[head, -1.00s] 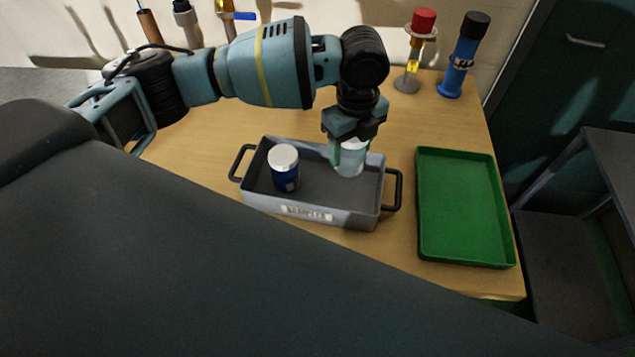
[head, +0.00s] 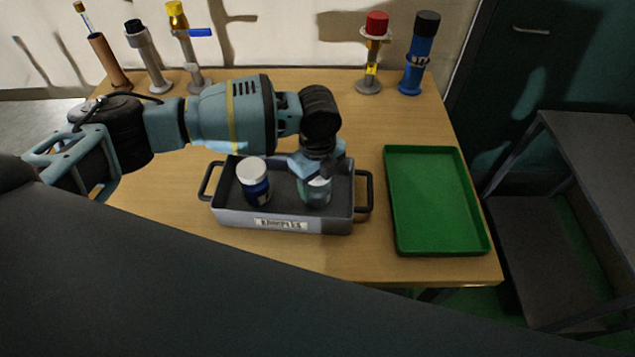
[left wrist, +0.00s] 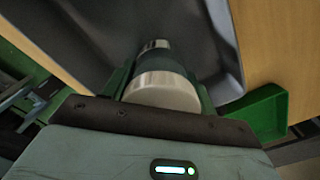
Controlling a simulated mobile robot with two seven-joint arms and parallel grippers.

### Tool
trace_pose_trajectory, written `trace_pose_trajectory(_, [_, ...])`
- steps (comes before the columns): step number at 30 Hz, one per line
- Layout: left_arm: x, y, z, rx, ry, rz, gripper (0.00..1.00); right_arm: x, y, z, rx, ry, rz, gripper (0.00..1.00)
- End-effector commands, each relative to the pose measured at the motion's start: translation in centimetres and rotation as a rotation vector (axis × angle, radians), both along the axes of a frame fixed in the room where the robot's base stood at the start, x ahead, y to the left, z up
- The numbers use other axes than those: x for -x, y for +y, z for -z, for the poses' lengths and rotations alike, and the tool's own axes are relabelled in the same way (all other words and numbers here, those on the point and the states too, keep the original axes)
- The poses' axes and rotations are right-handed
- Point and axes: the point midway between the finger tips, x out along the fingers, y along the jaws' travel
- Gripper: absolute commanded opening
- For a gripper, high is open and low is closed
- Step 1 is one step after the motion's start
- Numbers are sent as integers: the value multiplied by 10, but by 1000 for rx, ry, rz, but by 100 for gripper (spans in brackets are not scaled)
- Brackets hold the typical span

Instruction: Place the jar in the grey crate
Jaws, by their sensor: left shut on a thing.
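The grey crate (head: 340,218) stands on the table, with a black handle at each end and a label on its front. In the left wrist view the jar's white lid (left wrist: 163,92) sits between the two fingers, with the crate's grey inside (left wrist: 210,45) beyond. I cannot tell whether the jar touches the crate floor. My right gripper is out of view.
A blue jar with a white lid (head: 253,182) stands in the crate's left half. An empty green tray (head: 436,205) lies right of the crate. Several stands and tubes, including a red-topped one (head: 374,50) and a blue one (head: 418,55), line the table's back edge.

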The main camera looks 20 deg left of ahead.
Motion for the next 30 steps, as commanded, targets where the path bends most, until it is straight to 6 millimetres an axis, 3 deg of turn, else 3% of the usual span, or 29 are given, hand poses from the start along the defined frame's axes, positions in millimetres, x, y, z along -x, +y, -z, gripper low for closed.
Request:
trace_pose_trajectory(3, [0, 0, 9, 0, -2, 0, 26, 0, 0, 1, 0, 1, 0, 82])
trace_pose_trajectory(16, [0, -1, 15, 2, -1, 0, 26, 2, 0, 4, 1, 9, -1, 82])
trace_pose_trajectory(17, [0, 0, 15, 1, -1, 0, 61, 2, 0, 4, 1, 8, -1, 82])
trace_pose_trajectory(21, [0, 0, 14, 1, -1, 0, 79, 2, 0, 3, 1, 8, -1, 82])
trace_pose_trajectory(30, [0, 0, 13, 0, -2, 0, 79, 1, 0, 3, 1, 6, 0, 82])
